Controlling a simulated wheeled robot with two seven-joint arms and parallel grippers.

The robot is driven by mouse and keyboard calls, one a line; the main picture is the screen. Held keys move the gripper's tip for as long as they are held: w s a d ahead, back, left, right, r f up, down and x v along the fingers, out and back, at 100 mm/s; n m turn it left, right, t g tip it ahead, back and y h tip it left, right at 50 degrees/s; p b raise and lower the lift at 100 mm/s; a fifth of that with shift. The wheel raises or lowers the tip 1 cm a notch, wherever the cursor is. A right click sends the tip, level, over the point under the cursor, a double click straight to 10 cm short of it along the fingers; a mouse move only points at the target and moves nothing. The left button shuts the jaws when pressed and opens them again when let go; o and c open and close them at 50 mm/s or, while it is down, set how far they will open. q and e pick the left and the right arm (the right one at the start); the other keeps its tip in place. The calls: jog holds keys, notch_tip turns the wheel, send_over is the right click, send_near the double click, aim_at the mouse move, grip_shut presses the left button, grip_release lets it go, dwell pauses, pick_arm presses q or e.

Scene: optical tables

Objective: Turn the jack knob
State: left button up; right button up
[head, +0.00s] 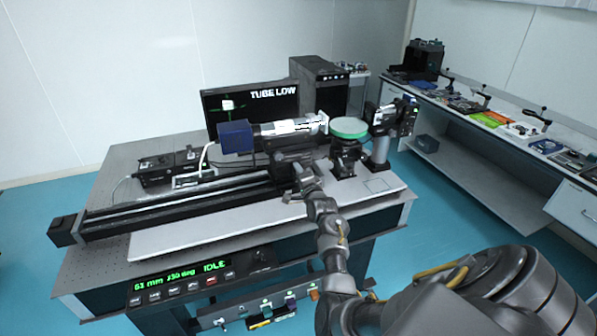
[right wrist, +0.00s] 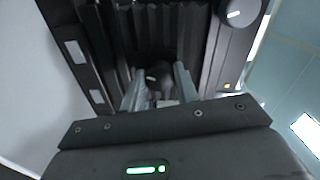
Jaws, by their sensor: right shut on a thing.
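The jack (head: 292,160) is a black stand under the silver tube (head: 290,127) with a blue box-shaped end. My right gripper (head: 303,187) reaches up to the front of the jack from below. In the right wrist view its two grey fingers (right wrist: 160,92) are closed around the dark jack knob (right wrist: 158,84), which has a short white mark. Black ribbed bellows show behind the knob. In the head view the gripper and arm hide the knob. My left gripper is in neither view.
A screen (head: 250,105) behind the tube reads "TUBE LOW". A long black rail (head: 185,206) runs left on the optical table (head: 118,165). A green-rimmed disc (head: 349,128) stands right of the tube. A front panel (head: 200,275) reads "IDLE". Another round knob (right wrist: 240,12) sits upper right in the wrist view.

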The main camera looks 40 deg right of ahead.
jog(key=m+p, duration=0.2)
jog(key=m, duration=0.4)
jog(key=shift+m, duration=0.4)
dwell(0.4)
jog(key=o, duration=1)
jog(key=shift+c, duration=0.2)
jog(key=shift+s, duration=0.1)
jog(key=b+v, duration=0.2)
jog(key=v, duration=0.8)
jog(key=shift+s, duration=0.2)
